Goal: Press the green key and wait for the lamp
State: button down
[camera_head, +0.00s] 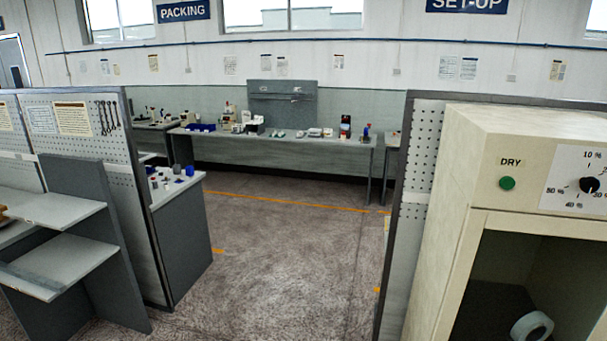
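The green key (507,183) is a round green button under the word DRY, on the upper front panel of a cream cabinet (455,230) at the right. To its right on the same panel is a black dial (589,185) with percent marks around it. Below the panel the cabinet has a dark open compartment, with a white ring-shaped roll (532,326) inside near the bottom edge. I see no lit lamp in this view. My gripper is not in view.
A grey pegboard partition (412,190) stands just left of the cabinet. Another partition with shelves (60,215) is at the left. The floor (285,270) between them is clear.

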aim_at(506, 183)
jog(key=z, duration=1.3)
